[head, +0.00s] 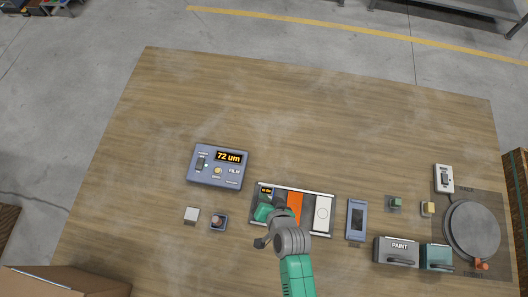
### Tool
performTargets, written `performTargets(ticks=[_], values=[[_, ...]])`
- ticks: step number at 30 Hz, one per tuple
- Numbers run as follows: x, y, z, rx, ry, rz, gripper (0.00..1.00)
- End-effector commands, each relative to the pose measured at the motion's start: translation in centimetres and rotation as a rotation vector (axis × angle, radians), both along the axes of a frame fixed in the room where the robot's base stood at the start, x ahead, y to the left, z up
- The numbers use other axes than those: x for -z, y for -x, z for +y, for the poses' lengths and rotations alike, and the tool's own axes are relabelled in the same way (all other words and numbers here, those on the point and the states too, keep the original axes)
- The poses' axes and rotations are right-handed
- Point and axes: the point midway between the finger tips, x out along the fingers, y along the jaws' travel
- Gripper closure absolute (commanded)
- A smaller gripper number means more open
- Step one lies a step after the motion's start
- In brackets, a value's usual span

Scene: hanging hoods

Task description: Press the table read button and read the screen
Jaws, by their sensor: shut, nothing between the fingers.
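A blue-grey meter box (218,178) lies left of centre on the table. Its lit screen (229,156) reads "72 um" in orange, with "FILM" printed below. A small yellow button (217,171) and a dark switch (202,163) sit on its face. A separate dark block with a pinkish round top (218,222) stands on the table below it; I cannot tell its label.
The tray (335,216) holds dark, orange and white panels and a small lit display (266,190). A blue device (357,220), small blocks, a "PAINT" box (397,250), a teal box (437,257) and a round plate (472,229) stand right. The table's far half is clear.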

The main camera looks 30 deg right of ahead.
Motion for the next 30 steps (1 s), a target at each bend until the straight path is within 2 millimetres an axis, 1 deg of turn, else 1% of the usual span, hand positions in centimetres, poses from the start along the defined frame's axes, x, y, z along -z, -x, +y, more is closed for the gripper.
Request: performTargets(ticks=[1,5,12,16,20,30], values=[[0.8,0.0,0.0,0.000,0.000,0.000,1.00],[2.5,0.0,0.0,0.000,0.000,0.000,1.00],[6.2,0.0,0.0,0.002,0.000,0.000,1.00],[7.7,0.0,0.0,-0.001,-0.001,0.001,1.00],[8.3,0.0,0.0,0.000,0.000,0.000,1.00],[8.2,0.0,0.0,0.000,0.000,0.000,1.00]])
